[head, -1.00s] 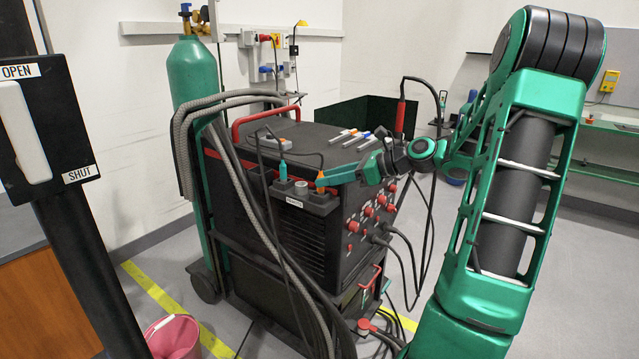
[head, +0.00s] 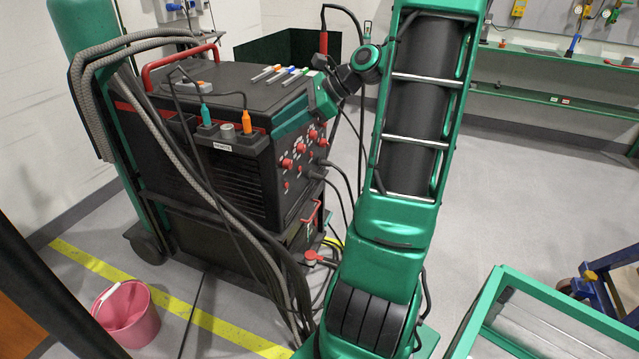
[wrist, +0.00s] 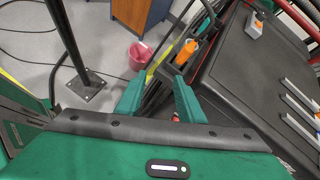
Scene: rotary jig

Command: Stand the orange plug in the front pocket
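The orange plug (head: 246,122) stands upright in the right-hand end of the dark pocket holder (head: 240,142) on the machine's upper edge; its lower end is hidden inside. A black lead rises from its top. The orange plug also shows in the wrist view (wrist: 187,53), beyond and right of my fingertips. My gripper (wrist: 157,85) has its two green fingers apart with nothing between them. In the head view my gripper (head: 276,130) is just right of the plug, apart from it. A teal plug (head: 205,116) stands at the holder's left end, with a grey round piece (head: 227,131) between.
The black machine top (head: 240,75) carries several markers (head: 285,73), a grey block (head: 190,87) and a red handle (head: 175,60). Red knobs (head: 287,163) stick out of its side. Grey hoses hang at the left. A pink bucket (head: 127,315) stands on the floor.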

